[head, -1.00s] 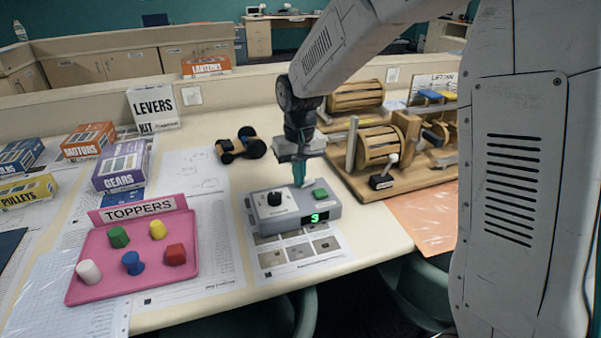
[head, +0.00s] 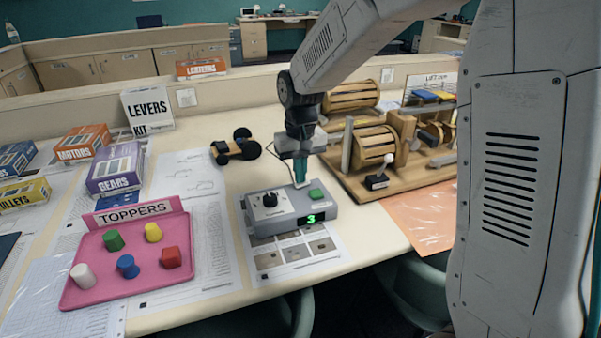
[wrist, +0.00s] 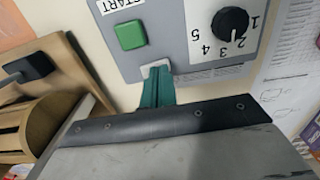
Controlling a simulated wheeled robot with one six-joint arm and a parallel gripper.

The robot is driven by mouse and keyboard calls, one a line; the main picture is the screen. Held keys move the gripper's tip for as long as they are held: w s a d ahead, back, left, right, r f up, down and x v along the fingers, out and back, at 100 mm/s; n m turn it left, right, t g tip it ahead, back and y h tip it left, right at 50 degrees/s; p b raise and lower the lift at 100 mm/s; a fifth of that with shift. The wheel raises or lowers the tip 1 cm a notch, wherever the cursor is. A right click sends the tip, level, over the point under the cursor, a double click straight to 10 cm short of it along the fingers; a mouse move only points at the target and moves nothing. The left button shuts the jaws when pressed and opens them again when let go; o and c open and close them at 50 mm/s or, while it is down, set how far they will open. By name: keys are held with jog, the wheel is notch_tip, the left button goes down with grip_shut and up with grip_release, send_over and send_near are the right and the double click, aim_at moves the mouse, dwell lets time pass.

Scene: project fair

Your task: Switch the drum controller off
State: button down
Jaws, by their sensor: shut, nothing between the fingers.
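The drum controller (head: 258,228) is a grey box on the table, with a black knob (head: 270,200), a green button (head: 317,194) and a small display (head: 311,219) showing a green 3. In the wrist view the button (wrist: 130,35) sits under the word START, and the knob (wrist: 230,22) is ringed by numbers 1 to 5. My gripper (head: 300,183) is shut and empty, pointing down at the controller's far edge. In the wrist view its teal fingers (wrist: 157,88) reach a small pale piece at that edge; whether they touch it is unclear.
A wooden drum model (head: 375,147) stands behind and right of the controller. A pink toppers tray (head: 90,285) is at left, a small wheeled car (head: 236,148) behind. Boxed kits stand at the far left. Paper lies under the controller.

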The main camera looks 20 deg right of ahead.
notch_tip(320, 180, up, 14)
jog(key=a, duration=0.3)
jog(key=shift+f, duration=0.25)
